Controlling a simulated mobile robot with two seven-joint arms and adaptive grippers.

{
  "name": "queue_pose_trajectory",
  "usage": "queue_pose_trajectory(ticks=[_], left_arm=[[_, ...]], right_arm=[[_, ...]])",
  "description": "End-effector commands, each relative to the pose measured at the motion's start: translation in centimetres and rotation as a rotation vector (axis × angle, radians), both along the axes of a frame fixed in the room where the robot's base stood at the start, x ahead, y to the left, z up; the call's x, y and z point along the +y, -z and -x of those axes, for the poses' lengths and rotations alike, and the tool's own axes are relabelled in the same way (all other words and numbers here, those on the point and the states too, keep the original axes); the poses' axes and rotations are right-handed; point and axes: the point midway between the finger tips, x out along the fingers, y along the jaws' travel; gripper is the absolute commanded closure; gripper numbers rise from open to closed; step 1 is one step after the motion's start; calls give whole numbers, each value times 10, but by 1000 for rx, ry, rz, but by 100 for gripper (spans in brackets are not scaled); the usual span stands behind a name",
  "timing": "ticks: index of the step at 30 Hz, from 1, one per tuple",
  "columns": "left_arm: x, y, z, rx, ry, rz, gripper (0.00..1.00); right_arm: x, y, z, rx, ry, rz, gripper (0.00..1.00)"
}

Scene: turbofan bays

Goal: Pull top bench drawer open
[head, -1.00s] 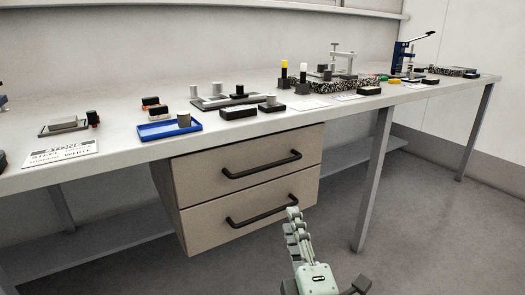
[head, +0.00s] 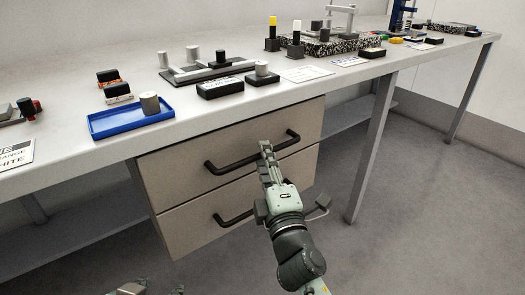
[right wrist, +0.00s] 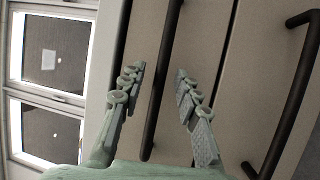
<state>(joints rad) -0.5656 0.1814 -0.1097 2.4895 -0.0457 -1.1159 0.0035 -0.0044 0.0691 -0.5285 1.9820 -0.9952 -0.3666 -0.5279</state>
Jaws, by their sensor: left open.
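The top bench drawer (head: 185,178) is a beige front under the worktop, flush and shut. Its black bar handle (head: 228,165) also shows in the right wrist view (right wrist: 158,85). My right gripper (head: 266,150) is at the middle of this handle. In the right wrist view my right gripper (right wrist: 158,82) is open, with the bar running between its spread fingers; contact cannot be told. My left gripper (head: 132,289) shows only in part at the bottom edge of the head view, away from the drawer.
The lower drawer (head: 190,232) has a similar handle (head: 233,217). A bench leg (head: 369,150) stands to the right. On the worktop above are a blue tray (head: 105,129), dark blocks and fixtures. The floor right of the leg is clear.

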Motion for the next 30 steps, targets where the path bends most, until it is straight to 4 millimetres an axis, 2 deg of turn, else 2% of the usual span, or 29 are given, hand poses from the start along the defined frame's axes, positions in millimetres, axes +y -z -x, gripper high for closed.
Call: queue_pose_trajectory(ticks=[4,13,21,30], left_arm=[[5,4,5,29,-10,-11,53],[6,5,6,37,-12,-14,53],[6,5,6,36,-12,-13,53],[6,5,6,36,-12,-13,53]], right_arm=[[3,-2,-13,0,0,0,68],[4,-2,-16,1,1,0,68],[4,-2,-16,1,0,0,100],[4,-2,-16,1,0,0,100]])
